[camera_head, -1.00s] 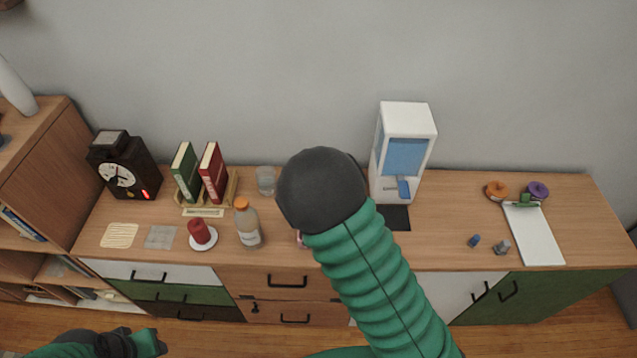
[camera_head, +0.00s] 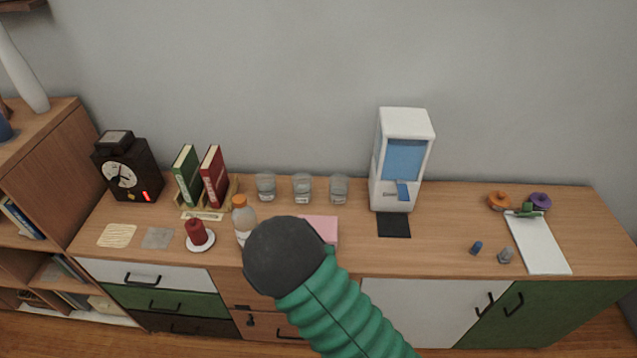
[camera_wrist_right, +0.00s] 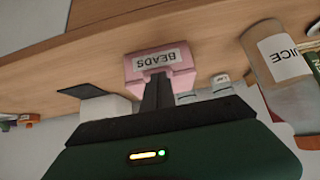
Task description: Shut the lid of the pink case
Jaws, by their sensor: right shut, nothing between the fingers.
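The pink case (camera_head: 322,227) stands near the front of the cabinet top, partly hidden by my right arm. Its visible pink top looks flat and level; no raised lid shows. The right wrist view is upside down and shows the case (camera_wrist_right: 150,66) with its label reading BEADS. My right gripper (camera_wrist_right: 158,85) is shut and empty, its fingertips overlapping the case in that view. I cannot tell whether they touch it. In the head view my right arm hides that gripper. My left gripper is not in view.
A juice bottle (camera_head: 241,214) stands left of the case, a red candle (camera_head: 196,232) further left. Glasses (camera_head: 302,188) stand behind it. A white dispenser (camera_head: 402,160) with a black mat (camera_head: 394,224) is to the right.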

